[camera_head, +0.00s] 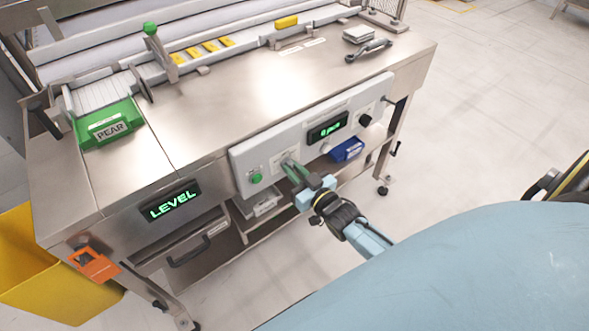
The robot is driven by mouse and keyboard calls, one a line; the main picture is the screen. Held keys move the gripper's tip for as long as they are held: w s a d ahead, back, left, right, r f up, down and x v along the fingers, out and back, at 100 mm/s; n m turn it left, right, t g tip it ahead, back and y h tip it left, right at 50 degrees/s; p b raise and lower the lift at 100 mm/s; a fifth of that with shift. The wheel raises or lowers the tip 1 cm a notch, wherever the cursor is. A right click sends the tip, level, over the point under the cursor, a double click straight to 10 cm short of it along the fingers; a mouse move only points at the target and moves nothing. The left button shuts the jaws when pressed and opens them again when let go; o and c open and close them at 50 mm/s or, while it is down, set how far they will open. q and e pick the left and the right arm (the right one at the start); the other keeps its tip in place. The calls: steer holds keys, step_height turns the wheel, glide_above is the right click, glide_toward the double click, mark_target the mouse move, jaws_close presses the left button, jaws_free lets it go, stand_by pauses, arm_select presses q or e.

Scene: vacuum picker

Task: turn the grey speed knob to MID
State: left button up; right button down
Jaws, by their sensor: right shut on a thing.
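The grey speed knob is on the light front panel (345,108) of the steel bench, mostly hidden behind the fingers of my right gripper (290,166). The gripper is at the panel, shut on the knob, just right of a green button (256,178). The knob's pointer and the MID mark are too small and covered to read. My left gripper is not in view.
The panel also has a green-lit display (327,127) and a black knob (365,120). A blue bin (347,150) sits below. A LEVEL display (173,201) is to the left. A yellow bin (45,270) stands at far left.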

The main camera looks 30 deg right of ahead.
stand_by(0.4)
steer(key=c, duration=1.4)
jaws_free()
steer(key=shift+s, duration=0.1)
